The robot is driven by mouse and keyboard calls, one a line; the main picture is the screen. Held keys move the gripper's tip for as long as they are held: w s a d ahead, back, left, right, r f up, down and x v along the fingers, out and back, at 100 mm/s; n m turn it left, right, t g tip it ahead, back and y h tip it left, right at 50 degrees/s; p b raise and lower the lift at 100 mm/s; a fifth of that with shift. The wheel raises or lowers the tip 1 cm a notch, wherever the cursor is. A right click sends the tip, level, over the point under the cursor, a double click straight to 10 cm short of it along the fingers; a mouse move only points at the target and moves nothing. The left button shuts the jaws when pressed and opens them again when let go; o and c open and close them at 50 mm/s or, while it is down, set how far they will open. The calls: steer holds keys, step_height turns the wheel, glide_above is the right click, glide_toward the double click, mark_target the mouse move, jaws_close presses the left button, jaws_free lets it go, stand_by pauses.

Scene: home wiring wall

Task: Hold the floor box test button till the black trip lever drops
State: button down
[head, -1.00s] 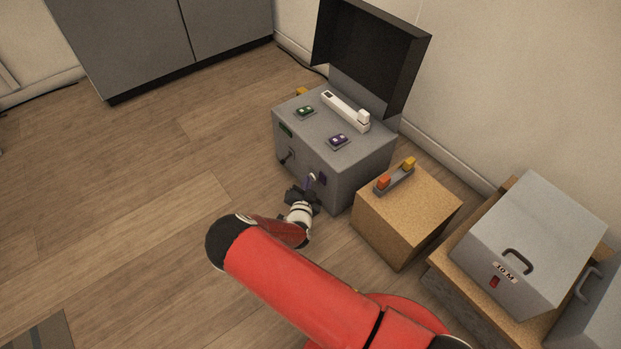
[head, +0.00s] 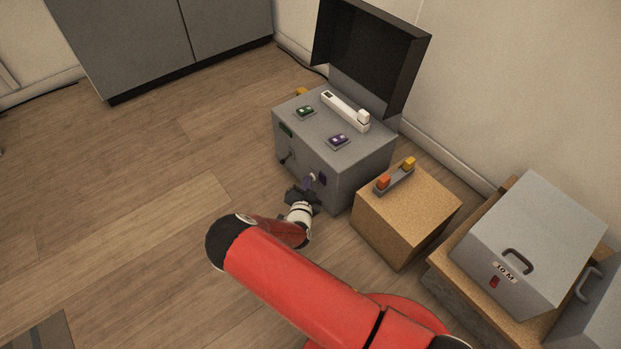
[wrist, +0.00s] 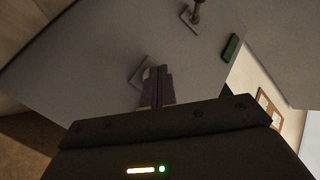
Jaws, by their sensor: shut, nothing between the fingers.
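The grey floor box (head: 350,180) stands on the floor with its dark lid (head: 370,55) up. I cannot tell whether the button is pressed in. The black trip lever (head: 285,159) is left of it on the same face; it also shows at the wrist view's top edge (wrist: 198,10), partly cut off.
On the box top are a green switch (head: 305,112), a purple switch (head: 338,140) and a white bar (head: 345,111). A wooden block (head: 405,218) with an orange-and-yellow-ended bar stands close on the right, a grey case (head: 535,240) beyond it. Floor to the left is clear.

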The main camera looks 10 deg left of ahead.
steer(key=shift+s+a, duration=0.55)
steer(key=shift+s, duration=0.1)
steer(key=s+a, duration=0.3)
steer(key=shift+s+a, duration=0.1)
steer(key=shift+s, duration=0.3)
steer(key=shift+s, duration=0.1)
stand_by(0.5)
